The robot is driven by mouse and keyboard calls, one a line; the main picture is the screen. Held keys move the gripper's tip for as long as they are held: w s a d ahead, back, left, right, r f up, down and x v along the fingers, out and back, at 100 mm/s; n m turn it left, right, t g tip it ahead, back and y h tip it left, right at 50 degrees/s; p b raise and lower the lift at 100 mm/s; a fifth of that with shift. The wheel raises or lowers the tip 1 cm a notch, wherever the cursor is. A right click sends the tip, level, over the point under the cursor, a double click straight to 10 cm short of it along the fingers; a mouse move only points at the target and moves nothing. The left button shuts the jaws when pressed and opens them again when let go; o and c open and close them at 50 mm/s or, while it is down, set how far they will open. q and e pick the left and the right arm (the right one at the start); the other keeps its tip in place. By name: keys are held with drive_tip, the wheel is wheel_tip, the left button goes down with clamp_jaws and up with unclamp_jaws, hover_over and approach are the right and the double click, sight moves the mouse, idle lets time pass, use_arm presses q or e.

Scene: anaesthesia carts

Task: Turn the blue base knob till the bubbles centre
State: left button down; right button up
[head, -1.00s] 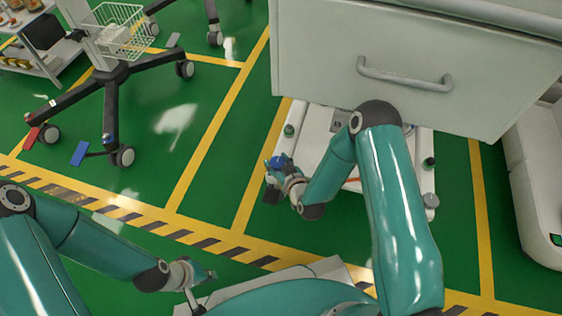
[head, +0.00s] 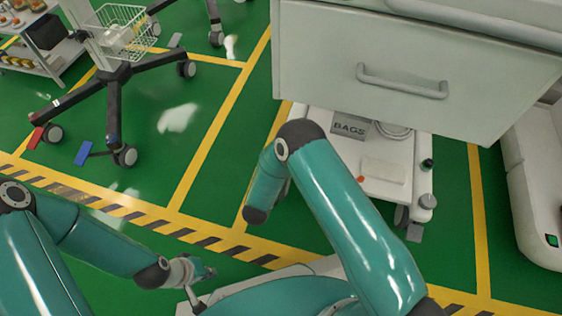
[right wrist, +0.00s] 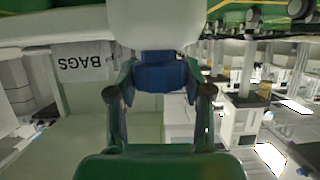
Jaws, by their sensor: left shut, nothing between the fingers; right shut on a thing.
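The blue base knob (right wrist: 162,74) shows in the right wrist view, below a pale rounded body. My right gripper (right wrist: 160,88) has its two fingers on either side of the knob and is shut on it. In the head view my right arm hides both the knob and this gripper. The white cart base (head: 421,184) stands on the green floor under a drawer. I cannot make out any bubbles in these frames. My left gripper (head: 207,273) is shut and empty, low in the head view and away from the base.
The large drawer front with its handle (head: 402,82) overhangs the base. A wheeled stand (head: 112,90) with a wire basket (head: 121,32) is at upper left. A white unit (head: 535,185) stands at right. Green floor between is clear.

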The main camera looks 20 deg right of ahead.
drive_tip(key=m+g+h, duration=0.2)
drive_tip(key=m+h, duration=0.1)
drive_tip(key=shift+w+d+m+g+b, duration=0.1)
drive_tip(key=shift+m+g+b, duration=0.2)
drive_tip(key=shift+m, duration=0.1)
drive_tip(key=shift+m+g+h, duration=0.4)
drive_tip(key=shift+g+h, duration=0.1)
drive_tip(key=shift+d, duration=0.15)
drive_tip(key=o, duration=1.2)
drive_tip(key=shift+c, duration=0.2)
drive_tip(key=shift+a, duration=0.2)
drive_tip(key=shift+s+a+r, duration=0.2)
drive_tip(key=shift+s+a, duration=0.05)
drive_tip(key=shift+a, duration=0.05)
drive_tip(key=v, duration=0.6)
drive_tip(key=shift+s+a, duration=0.2)
